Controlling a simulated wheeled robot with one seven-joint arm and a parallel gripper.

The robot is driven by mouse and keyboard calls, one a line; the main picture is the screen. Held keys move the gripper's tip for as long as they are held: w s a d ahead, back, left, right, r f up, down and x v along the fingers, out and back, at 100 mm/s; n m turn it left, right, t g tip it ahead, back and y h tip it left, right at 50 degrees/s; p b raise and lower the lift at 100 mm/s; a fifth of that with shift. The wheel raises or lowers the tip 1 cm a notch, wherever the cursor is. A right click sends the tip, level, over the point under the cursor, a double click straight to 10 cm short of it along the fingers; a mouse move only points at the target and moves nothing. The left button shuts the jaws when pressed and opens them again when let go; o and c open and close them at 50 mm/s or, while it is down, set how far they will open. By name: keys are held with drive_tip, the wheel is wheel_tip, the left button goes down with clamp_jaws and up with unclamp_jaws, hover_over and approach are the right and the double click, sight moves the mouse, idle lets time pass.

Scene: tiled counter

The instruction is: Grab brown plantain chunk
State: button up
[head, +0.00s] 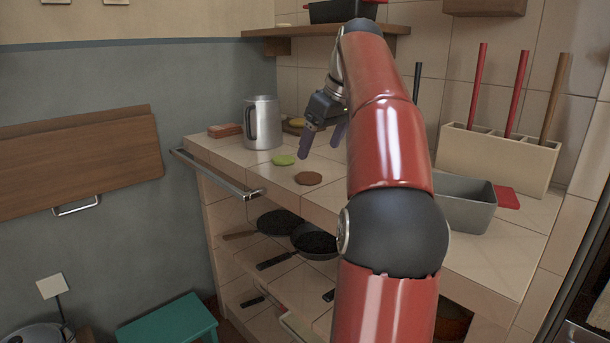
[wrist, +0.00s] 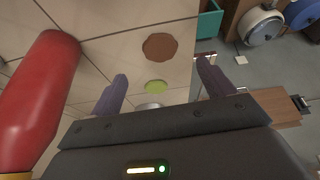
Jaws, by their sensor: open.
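A flat, round brown piece (head: 308,178), which fits the brown plantain chunk, lies on the tiled counter near its front edge. It also shows in the wrist view (wrist: 160,46), beyond the fingertips and between their lines. A similar green piece (head: 284,160) lies behind it to the left, and it shows in the wrist view (wrist: 156,86) between the fingers. My gripper (head: 322,142) is open and empty above the counter, with its fingers pointing down. In the wrist view, my gripper (wrist: 162,72) has its two purple-grey fingers spread wide. Neither finger touches a piece.
A metal pitcher (head: 263,122) stands behind the pieces at the left. A grey metal pan (head: 464,203) and a holder with upright handles (head: 497,155) are at the right. A metal rail (head: 215,175) runs along the counter front. Dark pans (head: 314,241) sit on the shelf below.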

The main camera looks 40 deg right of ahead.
sight(309, 176)
drive_tip(key=b+x, duration=0.1)
drive_tip(key=x, duration=0.6)
drive_tip(key=shift+f+b, duration=0.15)
drive_tip(key=shift+b, duration=0.25)
drive_tip(key=shift+s, duration=0.1)
drive_tip(key=c, duration=1.1)
